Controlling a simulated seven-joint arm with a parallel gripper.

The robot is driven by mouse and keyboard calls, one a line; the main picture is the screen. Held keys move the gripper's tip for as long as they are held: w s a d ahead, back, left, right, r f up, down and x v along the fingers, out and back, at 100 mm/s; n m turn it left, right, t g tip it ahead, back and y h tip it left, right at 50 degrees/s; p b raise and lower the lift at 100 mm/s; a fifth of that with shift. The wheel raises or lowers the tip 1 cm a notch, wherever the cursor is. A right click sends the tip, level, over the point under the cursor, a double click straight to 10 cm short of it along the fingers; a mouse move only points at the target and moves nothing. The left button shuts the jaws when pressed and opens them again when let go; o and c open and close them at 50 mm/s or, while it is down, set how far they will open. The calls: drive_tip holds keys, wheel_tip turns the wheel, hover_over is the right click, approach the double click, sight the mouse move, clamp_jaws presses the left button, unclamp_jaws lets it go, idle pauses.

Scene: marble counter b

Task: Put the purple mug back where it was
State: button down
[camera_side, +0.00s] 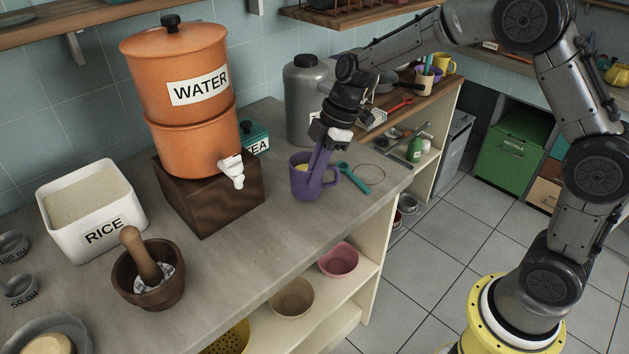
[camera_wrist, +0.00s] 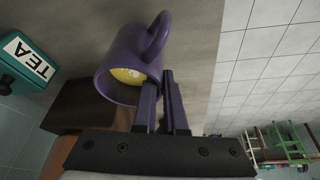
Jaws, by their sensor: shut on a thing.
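The purple mug (camera_side: 301,181) is upright at the counter's front part, just right of the wooden block under the water dispenser. In the wrist view the mug (camera_wrist: 121,52) shows its handle at the top right and something yellow inside. My gripper (camera_side: 320,161) comes down from above right, and its purple-looking fingers are shut on the mug's wall near the rim. The fingertips (camera_wrist: 163,78) overlap the mug's right side in the wrist view. I cannot tell whether the mug's base touches the counter or hangs slightly above it.
The orange water dispenser (camera_side: 176,95) stands on a wooden block (camera_side: 207,197) left of the mug. A teal tea box (camera_side: 255,137) and a grey canister (camera_side: 303,100) are behind. A teal utensil (camera_side: 354,178) lies to the right. Bare counter (camera_side: 280,232) lies in front.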

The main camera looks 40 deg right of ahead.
drive_tip(key=shift+f, duration=1.05)
drive_tip(key=c, duration=1.4)
unclamp_jaws()
drive_tip(key=shift+f, duration=0.2)
drive_tip(key=o, duration=0.4)
drive_tip(key=shift+r, duration=0.15)
